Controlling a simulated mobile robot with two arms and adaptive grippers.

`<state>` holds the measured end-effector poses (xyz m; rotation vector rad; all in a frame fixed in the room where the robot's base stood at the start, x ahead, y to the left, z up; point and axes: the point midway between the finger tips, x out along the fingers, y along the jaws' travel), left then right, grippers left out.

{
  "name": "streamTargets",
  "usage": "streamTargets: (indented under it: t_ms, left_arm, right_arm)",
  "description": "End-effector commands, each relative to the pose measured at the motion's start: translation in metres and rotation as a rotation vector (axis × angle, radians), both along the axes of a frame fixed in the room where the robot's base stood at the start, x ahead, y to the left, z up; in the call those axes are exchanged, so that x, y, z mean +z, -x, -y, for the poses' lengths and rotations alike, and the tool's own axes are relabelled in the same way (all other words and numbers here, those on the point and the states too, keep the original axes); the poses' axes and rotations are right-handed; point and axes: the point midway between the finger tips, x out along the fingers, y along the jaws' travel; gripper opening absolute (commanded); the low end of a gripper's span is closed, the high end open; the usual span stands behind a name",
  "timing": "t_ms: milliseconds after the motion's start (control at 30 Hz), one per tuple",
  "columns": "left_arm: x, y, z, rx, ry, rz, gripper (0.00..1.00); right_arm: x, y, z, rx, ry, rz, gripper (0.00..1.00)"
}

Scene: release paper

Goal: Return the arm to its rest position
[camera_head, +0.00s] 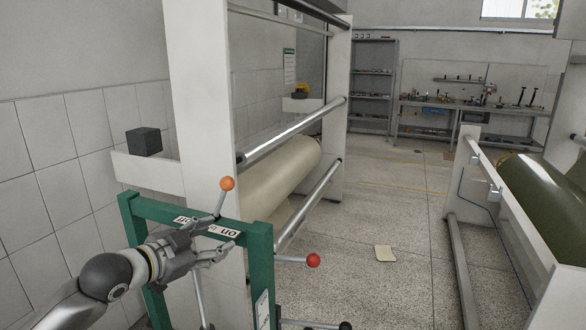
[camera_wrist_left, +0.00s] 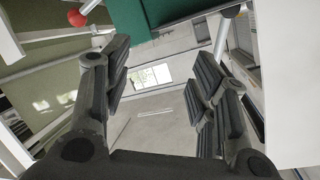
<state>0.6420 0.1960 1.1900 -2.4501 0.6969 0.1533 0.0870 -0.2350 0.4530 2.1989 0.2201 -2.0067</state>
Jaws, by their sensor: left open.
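My left gripper (camera_head: 222,246) is in the lower left of the head view, in front of the green frame (camera_head: 150,208). Its fingers are apart. In the left wrist view the open left gripper (camera_wrist_left: 163,78) has nothing between its fingers. A lever with an orange ball (camera_head: 227,184) stands up from the frame, just above the gripper. A lever with a red ball (camera_head: 313,260) points right from the frame; the red ball (camera_wrist_left: 76,18) also shows at the top left of the wrist view. Whether the gripper touches a lever is unclear. My right gripper is out of view.
A white machine post (camera_head: 200,90) stands behind the green frame, with a pale paper roll (camera_head: 285,180) beside it. A green roll machine (camera_head: 540,190) is at the right. A small pale sheet (camera_head: 385,254) lies on the open floor between them.

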Motion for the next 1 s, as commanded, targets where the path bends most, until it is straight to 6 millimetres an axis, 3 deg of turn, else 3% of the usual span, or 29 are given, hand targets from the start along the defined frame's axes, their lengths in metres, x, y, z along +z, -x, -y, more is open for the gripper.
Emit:
streamTargets:
  t_ms: [33,200,500,800,1000]
  left_arm:
    - [-0.03,0.013,0.014,-0.006,0.006,-0.055,0.53]
    - [-0.105,0.054,0.037,0.026,0.012,-0.212,0.53]
    - [-0.209,0.148,0.047,0.171,0.043,-0.495,0.53]
    - [-0.281,0.261,0.024,0.421,0.067,-0.797,0.53]
    - [-0.304,0.327,0.004,0.583,0.068,-0.955,0.53]
  right_arm:
    - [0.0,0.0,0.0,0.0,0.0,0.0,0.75]
    - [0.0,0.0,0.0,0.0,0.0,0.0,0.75]
    - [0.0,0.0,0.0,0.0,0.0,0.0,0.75]
    - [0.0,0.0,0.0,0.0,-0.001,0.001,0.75]
    - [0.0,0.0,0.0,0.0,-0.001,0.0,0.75]
